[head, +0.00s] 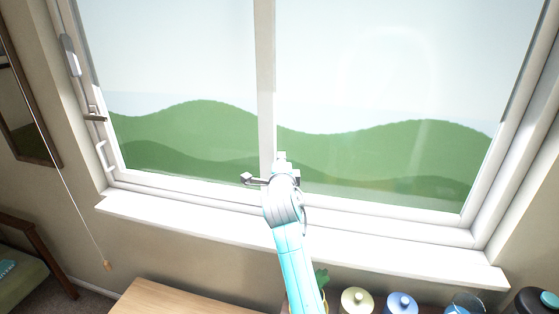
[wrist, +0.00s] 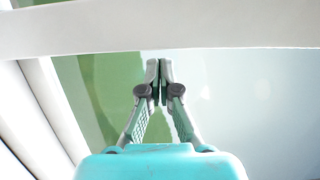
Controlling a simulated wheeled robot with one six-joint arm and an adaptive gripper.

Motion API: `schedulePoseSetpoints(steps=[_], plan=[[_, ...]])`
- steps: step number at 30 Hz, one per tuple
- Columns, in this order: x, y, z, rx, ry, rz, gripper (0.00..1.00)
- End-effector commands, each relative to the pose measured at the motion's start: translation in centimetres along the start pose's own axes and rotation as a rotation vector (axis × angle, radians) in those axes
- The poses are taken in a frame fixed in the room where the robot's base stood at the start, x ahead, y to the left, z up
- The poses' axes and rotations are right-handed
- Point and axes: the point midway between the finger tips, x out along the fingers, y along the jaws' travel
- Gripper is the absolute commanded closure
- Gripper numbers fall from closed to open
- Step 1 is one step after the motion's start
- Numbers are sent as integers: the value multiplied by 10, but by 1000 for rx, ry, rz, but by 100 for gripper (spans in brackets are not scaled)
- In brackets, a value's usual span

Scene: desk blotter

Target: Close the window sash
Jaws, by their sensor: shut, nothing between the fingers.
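The window has a white frame, with its lower rail (head: 370,215) above the sill and a white upright bar (head: 265,80) between two panes. A pale pull handle (head: 103,156) and a grey latch (head: 94,114) sit at the left side. I cannot tell whether the sash is open. My gripper (head: 281,156) is in front of the upright bar near its lower end, largely hidden by my wrist. In the wrist view my gripper (wrist: 159,68) has its fingertips together, with nothing between them. A white bar (wrist: 160,28) crosses beyond the fingertips; contact cannot be told.
The white sill (head: 150,215) runs below the window. A wooden desk top (head: 170,300), a yellow-lidded jar (head: 356,301), a blue-lidded jar (head: 401,304) and a plant (head: 321,278) are below. A cord with a wooden pull (head: 107,265) hangs at left.

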Motion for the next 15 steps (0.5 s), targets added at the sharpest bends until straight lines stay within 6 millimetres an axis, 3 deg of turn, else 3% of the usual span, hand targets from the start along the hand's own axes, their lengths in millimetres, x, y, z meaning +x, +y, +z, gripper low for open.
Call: schedulePoseSetpoints(steps=[4, 15], plan=[[0, 1, -24, -1, 6, 1, 100], [-74, 2, -23, -3, 8, 3, 100]])
